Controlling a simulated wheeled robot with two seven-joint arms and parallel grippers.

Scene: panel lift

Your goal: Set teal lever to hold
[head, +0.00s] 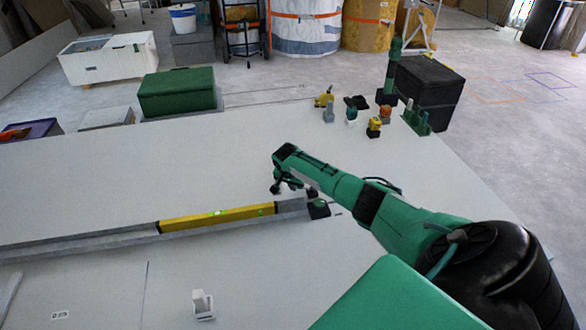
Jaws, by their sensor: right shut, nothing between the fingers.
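I cannot clearly make out a teal lever. An upright green post-like thing (392,68) on a dark base stands at the far right of the pale panel. A small dark piece with a teal-green top (319,207) lies at the right end of the yellow level, and I cannot tell what it is. My right gripper (283,188) is at the end of the green and black arm, pointing down over the middle of the panel. It is shut and empty, just left of the small dark piece. My left gripper is out of view.
The pale panel (100,180) fills the foreground. A yellow level (217,217) lies along a grey rail. A white bracket (203,305) stands at the front. Several small tools (374,127) stand at the back right beside a black box (428,92). A green box (177,91) is behind.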

